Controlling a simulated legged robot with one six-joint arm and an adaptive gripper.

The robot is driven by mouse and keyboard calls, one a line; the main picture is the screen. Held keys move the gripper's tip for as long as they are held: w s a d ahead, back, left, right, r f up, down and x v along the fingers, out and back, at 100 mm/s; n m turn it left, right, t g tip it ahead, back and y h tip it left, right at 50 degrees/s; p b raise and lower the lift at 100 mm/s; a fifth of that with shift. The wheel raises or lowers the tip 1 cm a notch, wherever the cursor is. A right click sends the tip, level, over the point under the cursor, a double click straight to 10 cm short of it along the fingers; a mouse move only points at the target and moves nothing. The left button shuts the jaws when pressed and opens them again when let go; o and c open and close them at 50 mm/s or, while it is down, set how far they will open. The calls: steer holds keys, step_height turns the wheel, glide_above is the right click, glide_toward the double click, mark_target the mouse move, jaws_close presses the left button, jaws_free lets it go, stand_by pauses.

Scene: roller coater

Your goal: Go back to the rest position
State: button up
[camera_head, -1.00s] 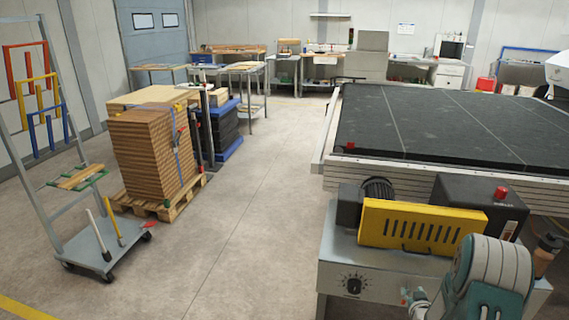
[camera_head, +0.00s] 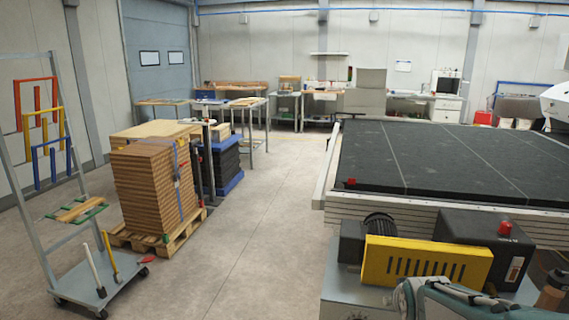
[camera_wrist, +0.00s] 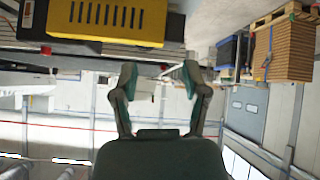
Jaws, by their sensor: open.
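My gripper (camera_wrist: 159,76) shows in the wrist view with its two fingers spread apart and nothing between them. The wrist view is upside down. The fingertips appear near the yellow slotted guard (camera_wrist: 108,18) of the machine, but I cannot tell the distance. In the head view only part of my arm (camera_head: 450,302) shows, at the bottom right in front of the machine. The gripper itself cannot be made out there.
The machine with its black bed (camera_head: 430,160), yellow guard (camera_head: 425,263) and red button (camera_head: 505,229) fills the right. A stack of brown boards (camera_head: 150,190) on a pallet and a trolley (camera_head: 100,283) stand left. The floor between is clear.

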steer(key=s+a+r+g, duration=0.1)
steer(key=s+a, duration=0.2)
steer(key=s, duration=0.4)
steer(key=s+a+r+g+y, duration=0.1)
steer(key=s+a+r, duration=0.1)
steer(key=s, duration=0.5)
steer(key=s+a+r+g+y, duration=0.1)
steer(key=s+a, duration=0.3)
steer(key=s, duration=0.2)
steer(key=shift+s+r, duration=0.4)
